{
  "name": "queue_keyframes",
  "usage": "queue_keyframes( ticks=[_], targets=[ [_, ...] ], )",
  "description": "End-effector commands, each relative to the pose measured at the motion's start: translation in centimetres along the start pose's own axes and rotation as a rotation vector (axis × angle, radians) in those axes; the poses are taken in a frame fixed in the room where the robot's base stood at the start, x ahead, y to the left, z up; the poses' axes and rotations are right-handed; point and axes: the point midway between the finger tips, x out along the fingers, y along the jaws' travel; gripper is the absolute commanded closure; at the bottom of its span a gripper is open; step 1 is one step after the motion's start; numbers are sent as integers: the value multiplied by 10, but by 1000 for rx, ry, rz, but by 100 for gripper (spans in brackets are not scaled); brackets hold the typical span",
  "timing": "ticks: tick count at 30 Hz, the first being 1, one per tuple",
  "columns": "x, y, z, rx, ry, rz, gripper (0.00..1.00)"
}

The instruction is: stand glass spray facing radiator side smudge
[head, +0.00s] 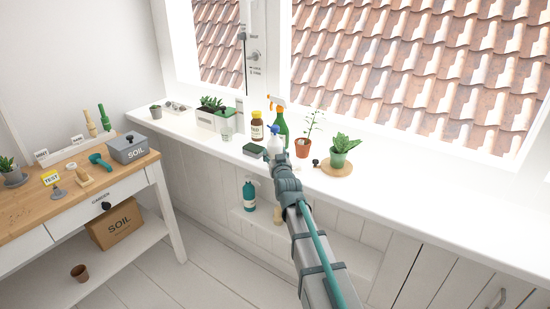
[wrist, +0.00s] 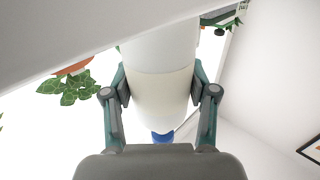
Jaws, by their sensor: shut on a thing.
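A white spray bottle (head: 275,145) with a blue part at its top is held upright over the window sill, near the sill's front edge. My gripper (head: 279,164) is shut on it, with one finger on each side of its body. In the wrist view, which is upside down, the white bottle (wrist: 160,95) fills the space between the fingers (wrist: 160,86), and its blue top (wrist: 162,137) points to the picture's bottom. I cannot tell whether its base touches the sill. I cannot make out a smudge on the window or a radiator.
A teal bottle (head: 249,196) stands on the lower ledge. The sill's right part is clear.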

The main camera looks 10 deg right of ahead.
Motion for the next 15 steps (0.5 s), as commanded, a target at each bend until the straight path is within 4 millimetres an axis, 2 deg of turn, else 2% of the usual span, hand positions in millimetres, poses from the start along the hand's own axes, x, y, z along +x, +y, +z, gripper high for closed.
queue_keyframes(
  ticks=[10, 11, 15],
  targets=[
    [0, 0, 2, 0, 3, 0, 97],
    [0, 0, 3, 0, 0, 0, 41],
    [0, 0, 2, 0, 0, 0, 17]
  ],
)
